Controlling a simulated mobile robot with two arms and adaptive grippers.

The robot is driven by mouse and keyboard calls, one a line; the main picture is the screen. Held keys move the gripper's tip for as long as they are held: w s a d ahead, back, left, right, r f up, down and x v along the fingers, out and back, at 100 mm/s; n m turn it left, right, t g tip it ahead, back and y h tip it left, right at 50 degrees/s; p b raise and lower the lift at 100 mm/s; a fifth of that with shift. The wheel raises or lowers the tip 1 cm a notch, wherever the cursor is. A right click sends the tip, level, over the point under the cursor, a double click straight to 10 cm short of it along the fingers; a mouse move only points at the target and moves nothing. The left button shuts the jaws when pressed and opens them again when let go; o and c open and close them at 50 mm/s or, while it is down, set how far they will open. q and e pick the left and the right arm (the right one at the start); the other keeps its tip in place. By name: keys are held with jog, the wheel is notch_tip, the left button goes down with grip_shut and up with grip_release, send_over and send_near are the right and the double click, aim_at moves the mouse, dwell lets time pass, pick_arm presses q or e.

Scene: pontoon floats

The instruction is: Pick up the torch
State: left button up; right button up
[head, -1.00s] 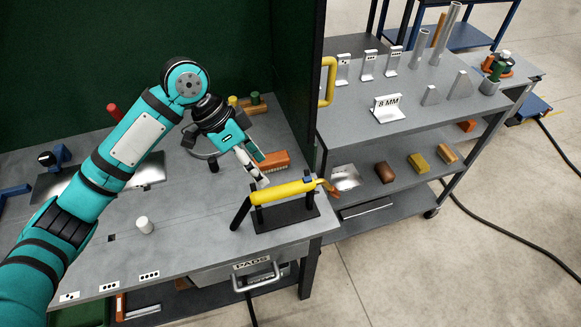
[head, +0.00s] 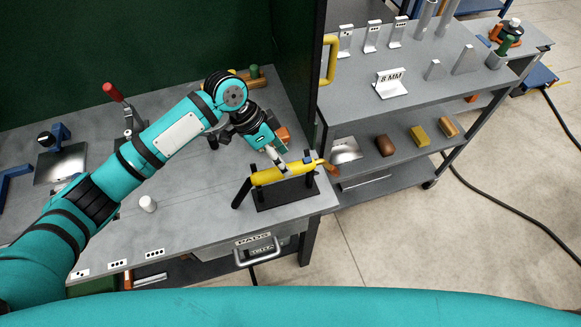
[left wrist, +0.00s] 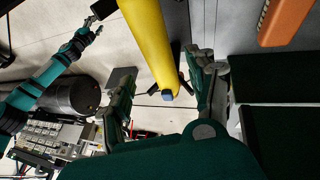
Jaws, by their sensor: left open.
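The torch (head: 285,174) has a yellow body with an orange-brown tip at its right end and a dark handle at its left. It lies across a black stand (head: 287,196) near the bench's right edge. My left gripper (head: 280,162) is open and just above the yellow body. In the left wrist view, the torch (left wrist: 150,40) runs between the two spread fingers of my left gripper (left wrist: 163,92); contact cannot be told. My right gripper (left wrist: 90,36) shows small at the left of that view, its jaws unclear.
An orange block (head: 283,135) sits behind the torch. A dark green partition (head: 150,50) stands at the back. A shelved cart (head: 440,110) is to the right.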

aim_at(288, 165)
pick_arm(q)
jog(key=shift+d+f+p, duration=0.25)
jog(key=shift+p, duration=0.1)
jog(key=x, duration=0.1)
jog(key=p+x, duration=0.1)
jog(key=x, duration=0.1)
jog(key=shift+w+d+f+p, duration=0.15)
jog(key=shift+d+f+p, duration=0.05)
jog(key=shift+f+p, duration=0.1)
jog(key=shift+d+f, duration=0.15)
jog(key=shift+f, duration=0.25)
jog(key=c, duration=0.7)
grip_shut()
jog(key=shift+r, duration=0.2)
pick_arm(e)
jog(key=shift+s+d+r, duration=0.1)
jog(key=shift+s+r, duration=0.8)
jog(key=shift+r, duration=0.2)
